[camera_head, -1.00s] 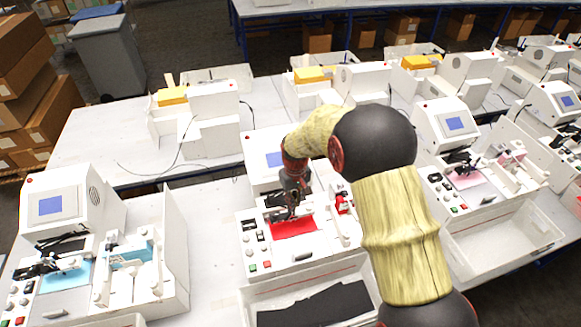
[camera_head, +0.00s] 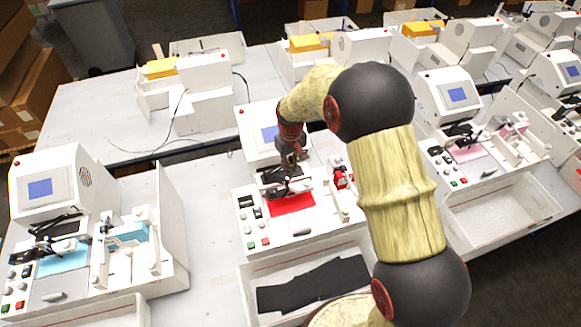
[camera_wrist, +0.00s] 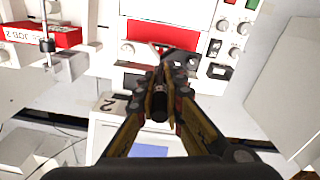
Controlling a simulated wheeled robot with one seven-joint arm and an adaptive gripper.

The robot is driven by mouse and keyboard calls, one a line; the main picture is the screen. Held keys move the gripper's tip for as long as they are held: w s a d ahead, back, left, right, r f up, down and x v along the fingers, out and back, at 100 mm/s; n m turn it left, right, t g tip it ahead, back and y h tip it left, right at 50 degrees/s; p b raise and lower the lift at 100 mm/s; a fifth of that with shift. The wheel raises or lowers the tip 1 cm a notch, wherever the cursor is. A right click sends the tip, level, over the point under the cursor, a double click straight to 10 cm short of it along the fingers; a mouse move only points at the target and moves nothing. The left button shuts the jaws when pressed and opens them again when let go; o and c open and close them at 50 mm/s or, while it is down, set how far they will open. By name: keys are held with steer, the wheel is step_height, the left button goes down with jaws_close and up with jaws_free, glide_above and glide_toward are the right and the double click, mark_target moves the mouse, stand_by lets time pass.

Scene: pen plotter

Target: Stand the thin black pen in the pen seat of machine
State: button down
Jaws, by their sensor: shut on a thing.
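The machine (camera_head: 300,243) in front of me is white, with a screen, a red sheet (camera_head: 292,204), knobs and buttons. The red sheet also shows at the top of the wrist view (camera_wrist: 172,10). My gripper (camera_head: 291,172) is low over the machine, just behind the red sheet, beside a dark carriage (camera_head: 272,182). In the wrist view my gripper (camera_wrist: 161,70) has its fingers close together around a small dark round-ended thing (camera_wrist: 158,88), which looks like the thin black pen. Most of the pen is hidden by the fingers. I cannot make out the pen seat clearly.
A white tray (camera_head: 250,272) holding a black sheet stands in front of the machine. A similar machine (camera_head: 60,180) stands to the left, another (camera_head: 460,130) to the right. A red-and-white block (camera_wrist: 40,35) and a post stand beside the gripper in the wrist view. Bare table lies left of the machine.

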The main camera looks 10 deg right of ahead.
steer(key=shift+f+b, duration=1.6)
steer(key=shift+f, duration=1.15)
step_height(320, 180, down, 7)
steer(key=b, duration=0.5)
stand_by(2.7)
steer(key=shift+r, duration=0.2)
steer(key=shift+r+p, duration=1.3)
steer(key=shift+r, duration=1.8)
